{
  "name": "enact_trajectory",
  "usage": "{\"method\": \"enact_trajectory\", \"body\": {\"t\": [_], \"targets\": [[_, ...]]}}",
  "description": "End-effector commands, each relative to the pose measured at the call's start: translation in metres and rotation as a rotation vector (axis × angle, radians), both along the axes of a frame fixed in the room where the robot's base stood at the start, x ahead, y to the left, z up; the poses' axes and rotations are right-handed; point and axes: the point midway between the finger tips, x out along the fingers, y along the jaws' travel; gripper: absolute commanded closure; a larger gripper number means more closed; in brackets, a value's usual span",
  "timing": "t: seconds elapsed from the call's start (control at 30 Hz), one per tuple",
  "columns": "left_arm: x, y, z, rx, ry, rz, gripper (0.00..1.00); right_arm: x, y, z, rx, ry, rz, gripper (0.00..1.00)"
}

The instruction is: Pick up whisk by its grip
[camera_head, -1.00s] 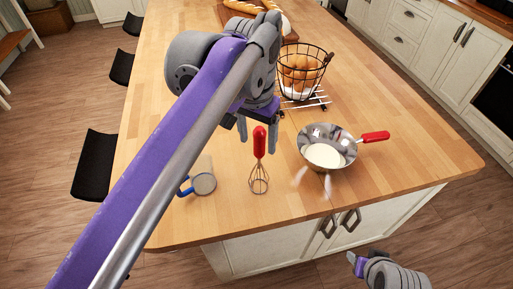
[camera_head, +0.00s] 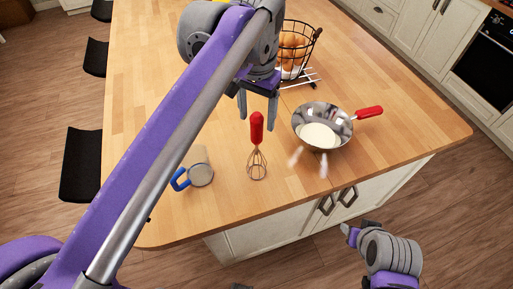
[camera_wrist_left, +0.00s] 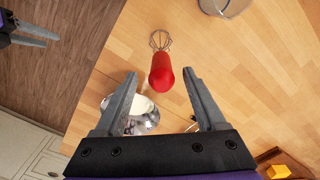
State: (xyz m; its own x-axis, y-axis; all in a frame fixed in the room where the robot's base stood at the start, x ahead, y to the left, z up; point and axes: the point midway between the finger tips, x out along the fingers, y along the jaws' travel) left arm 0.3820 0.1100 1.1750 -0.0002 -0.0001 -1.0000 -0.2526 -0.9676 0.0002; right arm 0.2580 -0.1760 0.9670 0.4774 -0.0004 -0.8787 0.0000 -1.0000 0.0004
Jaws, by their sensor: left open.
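The whisk (camera_head: 257,130) has a red grip at the top and a wire head below; it seems to stand grip-up on the wooden island top. In the left wrist view its red grip (camera_wrist_left: 161,74) points toward the camera, with the wires beyond. My left gripper (camera_head: 258,117) is open and empty, its fingers pointing down by the grip's top. In the left wrist view, the fingertips of this gripper (camera_wrist_left: 160,76) lie either side of the grip; contact is not visible.
A metal bowl with white contents (camera_head: 338,121) and a red handle stands right of the whisk. A mug with a blue handle (camera_head: 200,175) is to the left. A wire basket of eggs (camera_head: 297,48) stands behind. Bare wood (camera_head: 150,110) lies at the left.

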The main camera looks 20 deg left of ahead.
Motion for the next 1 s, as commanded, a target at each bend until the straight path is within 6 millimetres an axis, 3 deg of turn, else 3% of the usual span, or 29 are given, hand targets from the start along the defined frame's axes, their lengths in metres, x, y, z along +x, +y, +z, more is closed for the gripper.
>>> {"method": "enact_trajectory", "body": {"t": [0.3, 0.57, 1.0], "targets": [[0.002, 0.001, -0.043, 0.0, 0.0, 0.0, 0.28, 0.0, 0.0, 0.0, 0.0, 0.0, 0.0, 0.5], [0.002, 0.001, -0.047, 0.0, -0.001, 0.0, 0.28, 0.0, 0.0, 0.0, 0.0, 0.0, 0.0, 0.5], [0.002, 0.001, -0.046, 0.0, -0.001, 0.0, 1.0, 0.0, 0.0, 0.0, 0.0, 0.0, 0.0, 0.5]]}}
